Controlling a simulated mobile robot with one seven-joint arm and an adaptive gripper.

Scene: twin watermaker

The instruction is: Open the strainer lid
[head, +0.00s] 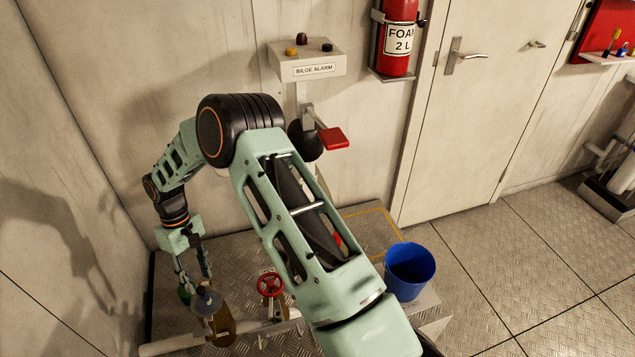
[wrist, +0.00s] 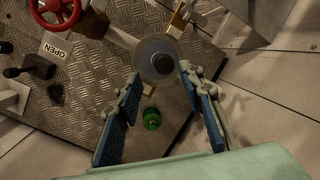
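The strainer (head: 222,328) is a bronze-brown upright body standing on the pipe at the lower left of the head view. Its lid (wrist: 148,60) is a round grey disc with a dark knob (wrist: 165,63) at its middle, at upper centre in the wrist view. My gripper (wrist: 159,75) is open, with its two blue-padded fingers spread wide. The fingertips lie at the near edge of the lid in the wrist view, one to each side. Nothing is held between them. In the head view my gripper (head: 195,278) hangs pointing down just above the lid; I cannot tell whether they touch.
A red handwheel (head: 270,284) is right of the strainer. A small green part (wrist: 151,118) lies low between the fingers' picture area. A blue bucket (head: 410,272) stands further right. Walls are close behind and left.

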